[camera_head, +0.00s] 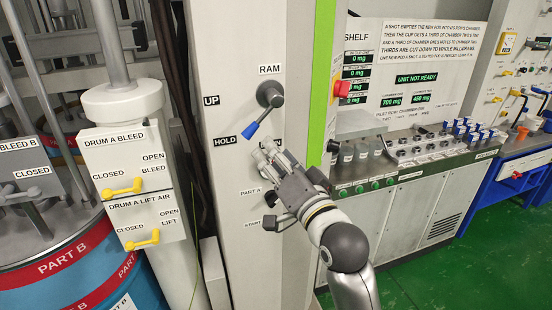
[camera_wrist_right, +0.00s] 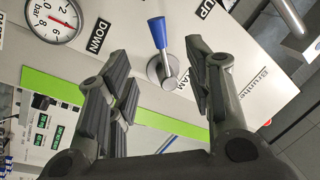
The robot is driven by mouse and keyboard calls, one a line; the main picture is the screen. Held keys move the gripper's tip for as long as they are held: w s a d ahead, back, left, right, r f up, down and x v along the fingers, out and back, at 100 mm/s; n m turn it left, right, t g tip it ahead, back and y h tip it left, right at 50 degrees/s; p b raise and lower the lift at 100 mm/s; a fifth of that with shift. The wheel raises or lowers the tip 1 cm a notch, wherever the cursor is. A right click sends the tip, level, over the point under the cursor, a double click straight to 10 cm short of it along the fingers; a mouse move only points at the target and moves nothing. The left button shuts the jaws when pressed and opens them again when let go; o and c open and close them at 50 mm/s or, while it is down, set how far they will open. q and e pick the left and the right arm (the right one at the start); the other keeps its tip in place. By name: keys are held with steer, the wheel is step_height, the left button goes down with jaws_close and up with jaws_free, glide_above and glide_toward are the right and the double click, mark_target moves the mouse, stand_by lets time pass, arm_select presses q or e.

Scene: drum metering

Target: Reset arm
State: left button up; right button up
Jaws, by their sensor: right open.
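My right gripper (camera_head: 268,152) is open in front of the pale column in the head view, just below the RAM lever. Its two dark fingers stand apart in the right wrist view (camera_wrist_right: 158,62), with nothing held between them. The RAM lever (camera_head: 253,130) has a blue handle and a dark round hub. Its handle points down and left toward the HOLD label (camera_head: 225,141). In the right wrist view the blue handle (camera_wrist_right: 157,32) shows beyond and between the fingertips, apart from them. My gripper hides part of the column face. My left gripper is not in view.
A red-knobbed part (camera_head: 342,88) sits right of the column's green edge. Green floor (camera_head: 480,235) is clear at right.

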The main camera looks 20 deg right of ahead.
step_height(320, 180, down, 43)
steer(key=n+g+h+b, duration=0.2)
steer(key=n+g, duration=0.2)
steer(key=g, duration=0.4)
steer(key=s+d+f+n+g+b, duration=0.1)
steer(key=s+f, duration=0.3)
steer(key=f, duration=0.3)
steer(key=s+f+g, duration=0.2)
steer(key=s+f, duration=0.3)
steer(key=f, duration=0.3)
steer(key=s+d+f+n+g+b, duration=0.1)
steer(key=s+f, duration=0.3)
steer(key=f, duration=0.3)
steer(key=s+d+f+n+g, duration=0.1)
steer(key=s+f, duration=0.5)
steer(key=s, duration=0.6)
steer(key=s+d+f+n+g+h, duration=0.1)
steer(key=s+d+f+g, duration=0.1)
steer(key=s+f, duration=0.4)
steer(key=s+d+f+n+g+b, duration=0.1)
steer(key=s+f, duration=0.5)
steer(key=s, duration=1.1)
steer(key=shift+s+d+f+g, duration=0.35)
steer(key=shift+d+g, duration=0.4)
steer(key=shift+g, duration=0.45)
